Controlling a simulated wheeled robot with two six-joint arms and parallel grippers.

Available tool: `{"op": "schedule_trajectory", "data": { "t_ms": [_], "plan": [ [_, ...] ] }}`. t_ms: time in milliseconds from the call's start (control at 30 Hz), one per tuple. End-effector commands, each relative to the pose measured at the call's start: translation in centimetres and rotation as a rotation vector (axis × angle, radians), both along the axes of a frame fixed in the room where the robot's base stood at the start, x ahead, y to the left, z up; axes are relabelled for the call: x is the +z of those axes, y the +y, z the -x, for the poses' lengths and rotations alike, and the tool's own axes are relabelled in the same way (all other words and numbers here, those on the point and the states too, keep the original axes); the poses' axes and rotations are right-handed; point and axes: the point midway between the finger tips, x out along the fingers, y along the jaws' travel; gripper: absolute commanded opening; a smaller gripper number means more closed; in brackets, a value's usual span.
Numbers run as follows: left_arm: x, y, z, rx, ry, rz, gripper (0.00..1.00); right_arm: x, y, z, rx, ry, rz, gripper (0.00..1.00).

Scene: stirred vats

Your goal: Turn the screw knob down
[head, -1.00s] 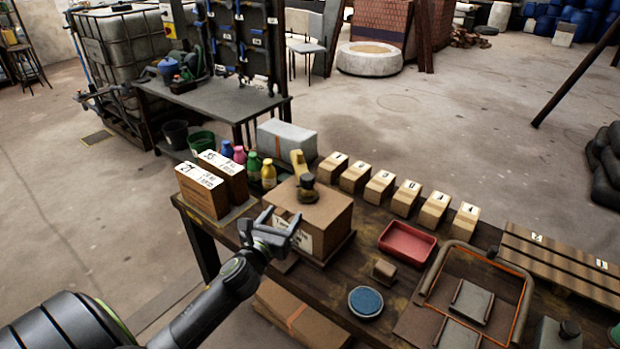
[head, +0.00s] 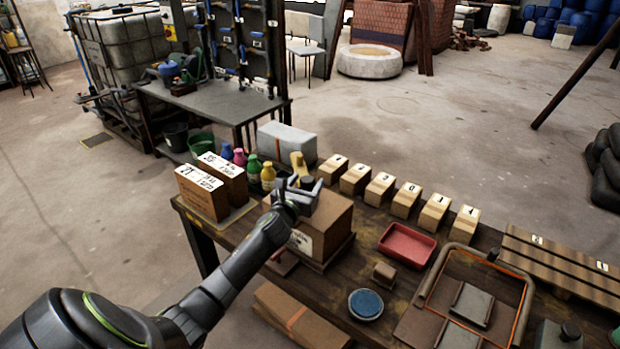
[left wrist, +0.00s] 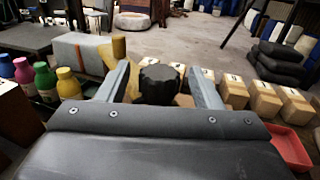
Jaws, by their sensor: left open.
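The dark screw knob (left wrist: 160,84) is round with a ribbed edge. It stands on top of the brown box-shaped block on the table, beside a yellow upright piece (left wrist: 118,49). In the left wrist view it sits between the two fingers of my left gripper (left wrist: 163,82), with a gap visible on each side. In the head view my left gripper (head: 297,192) is open at the top of the brown box (head: 325,222), and it partly hides the knob. My right gripper is not in view.
Several bottles (head: 268,175) and labelled cartons (head: 203,192) stand left of the box. A row of numbered wooden blocks (head: 380,188) runs behind to the right. A red tray (head: 407,244) and a blue round dish (head: 366,304) lie to the right.

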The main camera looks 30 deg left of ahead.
Motion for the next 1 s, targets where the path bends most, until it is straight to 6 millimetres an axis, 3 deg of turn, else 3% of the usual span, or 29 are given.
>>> {"op": "schedule_trajectory", "data": {
  "t_ms": [233, 633, 1000],
  "plan": [
    [-0.1, 0.5, -2.6, 0.0, 0.0, 0.0, 0.59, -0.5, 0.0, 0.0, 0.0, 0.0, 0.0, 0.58],
    [0.0, 0.6, -3.1, -0.001, 0.0, 0.0, 0.59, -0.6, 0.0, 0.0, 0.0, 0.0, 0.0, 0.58],
    [0.0, 0.6, -3.1, -0.001, 0.0, 0.0, 0.15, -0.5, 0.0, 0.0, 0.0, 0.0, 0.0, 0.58]
  ]
}}
